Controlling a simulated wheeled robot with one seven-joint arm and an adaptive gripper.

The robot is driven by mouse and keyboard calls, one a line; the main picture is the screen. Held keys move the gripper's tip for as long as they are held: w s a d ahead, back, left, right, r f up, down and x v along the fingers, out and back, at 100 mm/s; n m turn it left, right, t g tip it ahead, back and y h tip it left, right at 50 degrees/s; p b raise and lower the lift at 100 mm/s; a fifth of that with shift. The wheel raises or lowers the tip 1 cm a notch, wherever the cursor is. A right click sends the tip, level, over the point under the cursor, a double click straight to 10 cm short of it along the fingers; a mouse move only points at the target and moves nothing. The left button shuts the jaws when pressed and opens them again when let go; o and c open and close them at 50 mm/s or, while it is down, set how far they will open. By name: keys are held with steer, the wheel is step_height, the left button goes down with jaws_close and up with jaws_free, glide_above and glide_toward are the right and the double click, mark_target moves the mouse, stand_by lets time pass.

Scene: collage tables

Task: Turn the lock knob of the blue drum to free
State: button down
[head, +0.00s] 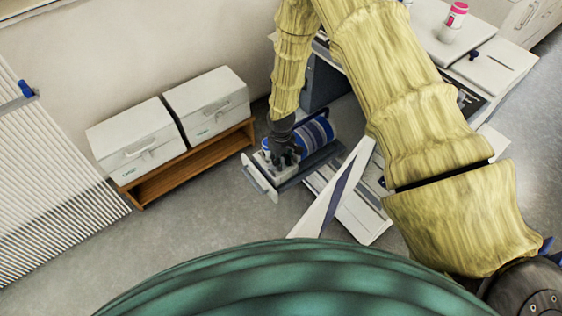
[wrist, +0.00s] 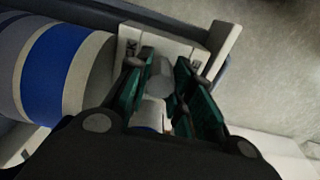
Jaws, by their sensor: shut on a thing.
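The blue drum (head: 314,133), striped in blue, white and grey, lies in a pulled-out tray. In the wrist view the drum (wrist: 62,70) fills the left side. A pale block with dark lettering (wrist: 180,47) sits beside the drum, near the tray's end. My gripper (head: 284,157) reaches down over this block. In the wrist view its green fingers (wrist: 162,85) stand on either side of a small grey lock knob (wrist: 160,76) and are shut on it. The fingers hide part of the knob, and its turn position cannot be told.
The tray's pale front (head: 260,178) faces open grey floor (head: 200,225). Two white boxes (head: 135,143) (head: 207,103) stand on a low wooden bench (head: 165,183) at left. A white slatted panel (head: 50,190) is at far left. A white-topped table with a pink-labelled jar (head: 455,18) is at upper right.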

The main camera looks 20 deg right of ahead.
steer(key=shift+n, duration=2.2)
steer(key=c, duration=1.5)
jaws_free()
steer(key=shift+r, duration=6)
